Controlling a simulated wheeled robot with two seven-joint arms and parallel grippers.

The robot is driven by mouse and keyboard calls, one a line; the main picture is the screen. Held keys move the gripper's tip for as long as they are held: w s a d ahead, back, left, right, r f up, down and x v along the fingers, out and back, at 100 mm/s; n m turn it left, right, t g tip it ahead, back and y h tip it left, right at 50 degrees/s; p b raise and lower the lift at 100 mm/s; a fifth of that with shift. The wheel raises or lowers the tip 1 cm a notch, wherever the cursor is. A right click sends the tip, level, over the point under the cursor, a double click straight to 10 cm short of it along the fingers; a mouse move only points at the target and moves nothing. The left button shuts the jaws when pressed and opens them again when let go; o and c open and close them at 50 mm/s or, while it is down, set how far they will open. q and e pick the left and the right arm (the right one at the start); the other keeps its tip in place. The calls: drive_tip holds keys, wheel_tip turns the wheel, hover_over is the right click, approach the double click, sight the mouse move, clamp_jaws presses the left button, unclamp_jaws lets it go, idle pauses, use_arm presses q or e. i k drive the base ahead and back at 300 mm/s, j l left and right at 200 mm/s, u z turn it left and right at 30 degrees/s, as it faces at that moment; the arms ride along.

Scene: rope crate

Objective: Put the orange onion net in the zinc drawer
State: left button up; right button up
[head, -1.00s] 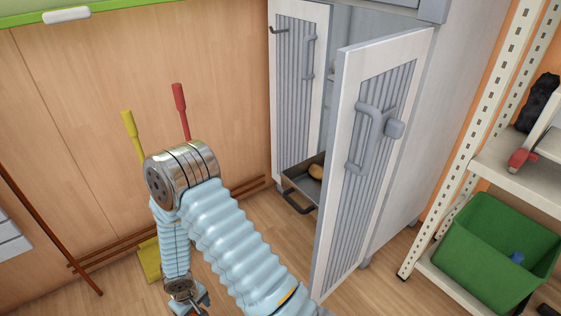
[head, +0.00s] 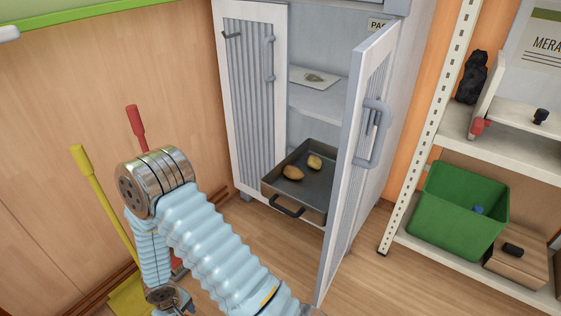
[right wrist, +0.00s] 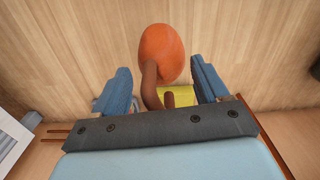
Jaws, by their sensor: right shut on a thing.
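My right gripper (right wrist: 160,80) has blue fingers on both sides of the orange onion net (right wrist: 162,52) and is shut on it. The net is a rounded orange bundle with a brown, curved strand, seen in the right wrist view against the wood panelling. In the head view my arm bends down at the lower left, and the net cannot be made out there. The zinc drawer (head: 318,190), a dark grey metal tray with a front handle, sits pulled out low in the open cabinet, right of my arm. My left gripper is not in view.
Two potatoes (head: 292,173) lie in the drawer. The cabinet's open right door (head: 352,215) stands out beside it; the left door (head: 252,100) is also open. A yellow dustpan (head: 128,298) and red-handled brush (head: 137,130) stand by the wall. A green crate (head: 450,222) is on the right shelf.

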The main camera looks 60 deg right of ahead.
sight(309, 198)
drive_tip(key=i+j+z, duration=0.1)
drive_tip(key=z, duration=0.35)
drive_tip(key=i+j+z, duration=0.1)
drive_tip(key=j+z, duration=0.2)
drive_tip(key=z, duration=0.15)
drive_tip(key=j+z, duration=0.2)
drive_tip(key=z, duration=0.25)
drive_tip(key=j+z, duration=0.25)
drive_tip(key=z, duration=0.2)
